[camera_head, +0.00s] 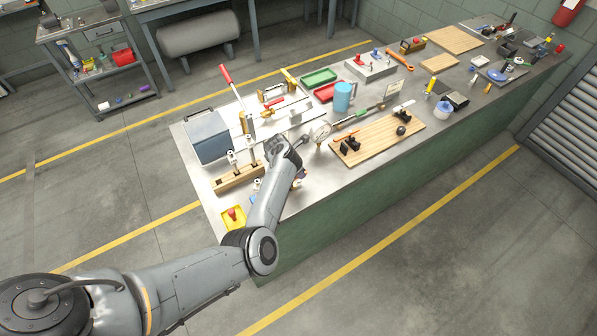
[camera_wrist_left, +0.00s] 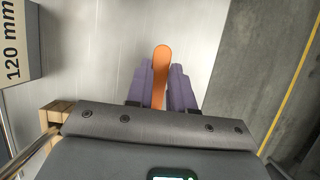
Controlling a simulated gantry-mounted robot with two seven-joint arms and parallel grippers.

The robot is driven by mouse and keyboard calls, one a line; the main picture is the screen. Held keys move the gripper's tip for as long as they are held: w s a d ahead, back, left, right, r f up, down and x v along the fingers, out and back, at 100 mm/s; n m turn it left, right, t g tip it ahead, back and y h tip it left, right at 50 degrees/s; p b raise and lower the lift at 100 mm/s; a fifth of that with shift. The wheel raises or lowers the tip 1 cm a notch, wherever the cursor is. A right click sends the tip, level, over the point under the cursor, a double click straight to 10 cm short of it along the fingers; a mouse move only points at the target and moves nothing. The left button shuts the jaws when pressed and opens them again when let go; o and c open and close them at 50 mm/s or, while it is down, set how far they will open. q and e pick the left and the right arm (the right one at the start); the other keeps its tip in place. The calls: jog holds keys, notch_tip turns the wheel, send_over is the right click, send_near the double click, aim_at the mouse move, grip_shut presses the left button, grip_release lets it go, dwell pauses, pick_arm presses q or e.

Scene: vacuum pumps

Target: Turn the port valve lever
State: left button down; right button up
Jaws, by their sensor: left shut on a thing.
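An orange lever (camera_wrist_left: 161,62) with a rounded end stands out in the left wrist view. My left gripper (camera_wrist_left: 160,88) has its purple finger pads on both sides of the lever and is shut on it. The lever's lower part is hidden behind the gripper body. In the head view my left gripper (camera_head: 299,172) is low over the near edge of the steel bench (camera_head: 290,205), and my own arm and wrist hide most of the lever and the valve there. My right gripper is in neither view.
A wooden rack with metal fittings (camera_head: 237,179) and a grey-blue box (camera_head: 209,137) stand left of my wrist. A wooden board with black parts (camera_head: 375,145) lies to the right. A red-and-yellow stop button (camera_head: 233,217) sits at the near left corner.

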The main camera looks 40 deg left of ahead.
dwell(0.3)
pick_arm(q)
jog(key=c, duration=1)
grip_release()
jog(key=shift+r, duration=0.1)
jog(key=p+v, duration=0.2)
jog(key=v, duration=0.8)
jog(key=shift+s+r, duration=0.2)
jog(key=shift+r, duration=0.05)
